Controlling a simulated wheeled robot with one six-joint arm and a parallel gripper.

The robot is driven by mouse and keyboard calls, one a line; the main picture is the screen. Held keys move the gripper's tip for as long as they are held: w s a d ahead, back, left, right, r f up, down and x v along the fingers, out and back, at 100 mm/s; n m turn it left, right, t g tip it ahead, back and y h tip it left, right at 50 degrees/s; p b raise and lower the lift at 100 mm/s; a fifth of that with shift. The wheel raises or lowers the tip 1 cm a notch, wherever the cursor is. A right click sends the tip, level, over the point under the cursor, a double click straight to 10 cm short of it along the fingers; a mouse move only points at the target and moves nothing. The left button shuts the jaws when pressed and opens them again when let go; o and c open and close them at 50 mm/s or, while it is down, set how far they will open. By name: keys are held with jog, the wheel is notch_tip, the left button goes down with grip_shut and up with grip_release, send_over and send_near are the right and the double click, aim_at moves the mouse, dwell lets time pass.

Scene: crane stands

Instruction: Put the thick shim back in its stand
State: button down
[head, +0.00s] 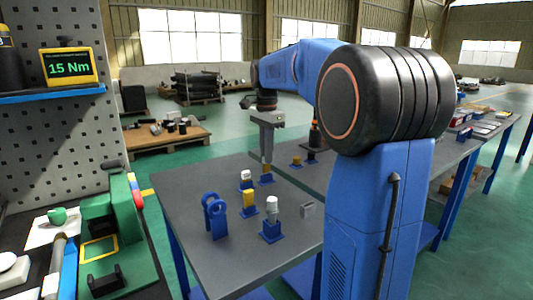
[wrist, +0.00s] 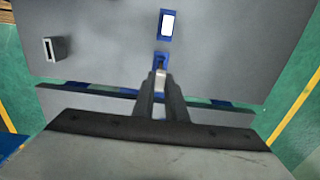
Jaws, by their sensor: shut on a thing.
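My gripper (head: 266,163) points down over the far part of the grey table in the head view. It is shut on a small pale piece (wrist: 160,80), seen between the fingertips in the wrist view; I take it for the thick shim. Most of the piece is hidden by the fingers. A small blue stand (head: 267,179) is directly below the gripper in the head view. A blue stand part (wrist: 161,60) also shows just beyond the fingertips in the wrist view. I cannot tell whether the piece touches the stand.
On the grey table (head: 185,190) are a blue ring holder (head: 215,216), a yellow block (head: 249,199) in a blue stand, a silver-topped piece (head: 271,206) in another stand, and a grey hollow block (head: 307,210). A dark bottle-like tool (head: 314,137) stands right of the gripper.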

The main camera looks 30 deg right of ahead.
jog(key=shift+f, duration=0.15)
jog(key=shift+f, duration=1.5)
jog(key=c, duration=1.7)
grip_release()
jog(key=shift+r, duration=2.5)
jog(key=shift+r, duration=0.15)
notch_tip(320, 180, up, 17)
jog(key=shift+r, duration=0.1)
